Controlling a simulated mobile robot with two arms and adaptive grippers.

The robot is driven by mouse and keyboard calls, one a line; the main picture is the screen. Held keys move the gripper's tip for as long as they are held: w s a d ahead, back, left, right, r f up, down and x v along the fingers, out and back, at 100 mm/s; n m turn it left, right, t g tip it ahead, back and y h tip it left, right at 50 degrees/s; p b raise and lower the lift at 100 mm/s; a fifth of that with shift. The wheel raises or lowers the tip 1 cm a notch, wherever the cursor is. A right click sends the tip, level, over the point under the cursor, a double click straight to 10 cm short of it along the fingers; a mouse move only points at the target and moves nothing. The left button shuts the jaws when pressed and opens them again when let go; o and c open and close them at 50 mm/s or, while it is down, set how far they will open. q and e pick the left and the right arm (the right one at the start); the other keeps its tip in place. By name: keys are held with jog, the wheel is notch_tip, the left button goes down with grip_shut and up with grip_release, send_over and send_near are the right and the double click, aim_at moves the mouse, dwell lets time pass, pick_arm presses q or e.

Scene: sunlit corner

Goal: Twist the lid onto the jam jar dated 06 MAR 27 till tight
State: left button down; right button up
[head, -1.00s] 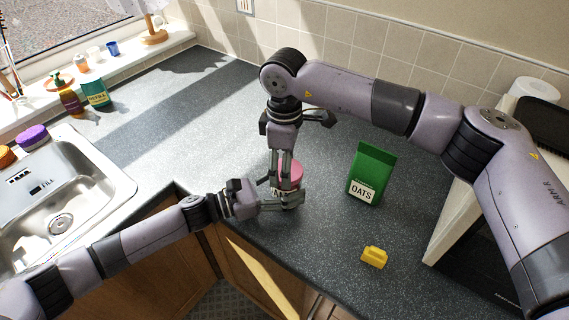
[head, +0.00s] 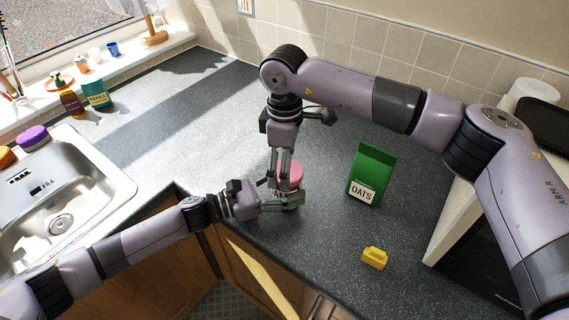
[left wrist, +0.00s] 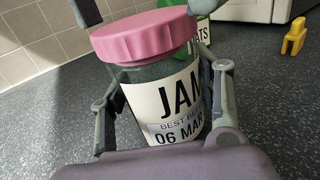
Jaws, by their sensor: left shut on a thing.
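The jam jar (left wrist: 160,100) stands upright on the counter, its label reading "JAM", "BEST B…" and "06 MAR", with the rest of the date hidden. A pink ribbed lid (left wrist: 145,36) sits on its mouth; the lid also shows in the head view (head: 296,175). My left gripper (head: 291,200) is shut on the jar from the left, a finger on each side of the glass. My right gripper (head: 283,184) points down from above, its fingers at opposite sides of the lid. Whether they press on it is unclear.
Open counter lies behind the jar.

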jog(key=shift+r, duration=1.95)
jog(key=shift+c, duration=0.4)
